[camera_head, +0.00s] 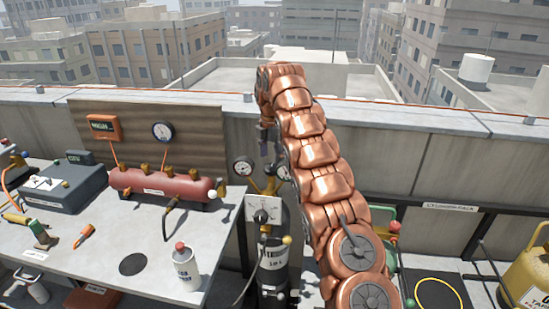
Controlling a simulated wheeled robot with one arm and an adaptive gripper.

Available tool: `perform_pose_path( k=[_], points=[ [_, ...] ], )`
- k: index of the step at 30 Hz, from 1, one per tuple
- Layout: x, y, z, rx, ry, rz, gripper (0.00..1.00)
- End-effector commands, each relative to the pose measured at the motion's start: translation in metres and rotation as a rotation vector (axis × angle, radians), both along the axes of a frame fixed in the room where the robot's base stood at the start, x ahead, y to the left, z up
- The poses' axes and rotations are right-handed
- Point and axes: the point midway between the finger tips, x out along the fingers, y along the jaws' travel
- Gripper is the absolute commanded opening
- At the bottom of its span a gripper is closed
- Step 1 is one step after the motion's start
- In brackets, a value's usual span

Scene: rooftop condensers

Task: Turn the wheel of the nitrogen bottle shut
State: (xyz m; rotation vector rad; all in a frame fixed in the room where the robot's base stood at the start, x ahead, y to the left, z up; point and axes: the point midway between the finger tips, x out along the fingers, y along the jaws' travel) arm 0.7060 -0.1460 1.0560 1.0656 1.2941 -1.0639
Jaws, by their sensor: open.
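The nitrogen bottle (275,256) stands upright just right of the workbench, dark with a white label band. A brass valve (270,184) sits at its top, with a round gauge (243,167) on the left and another (283,172) on the right. A pale plate with a black knob (262,215) is in front of it. My gripper (269,153) hangs from the copper arm, pointing down just above the valve. Its fingers are open and look empty. I cannot make out the wheel clearly, nor whether the fingers touch anything.
The workbench (110,250) on the left carries a red manifold (162,186), a grey case (66,187) and a white bottle (187,268). A concrete parapet (400,150) runs behind. A yellow cylinder (528,272) stands far right. A dark hose hangs beside the nitrogen bottle.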

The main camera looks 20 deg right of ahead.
Motion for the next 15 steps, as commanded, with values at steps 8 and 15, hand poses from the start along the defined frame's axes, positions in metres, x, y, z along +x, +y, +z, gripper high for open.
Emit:
perform_pose_path(
  k=[8,15],
  points=[
    [0.000,0.002,0.040,0.001,0.000,0.000,0.77],
    [-0.006,0.005,0.058,-0.002,0.003,-0.037,0.77]
  ],
)
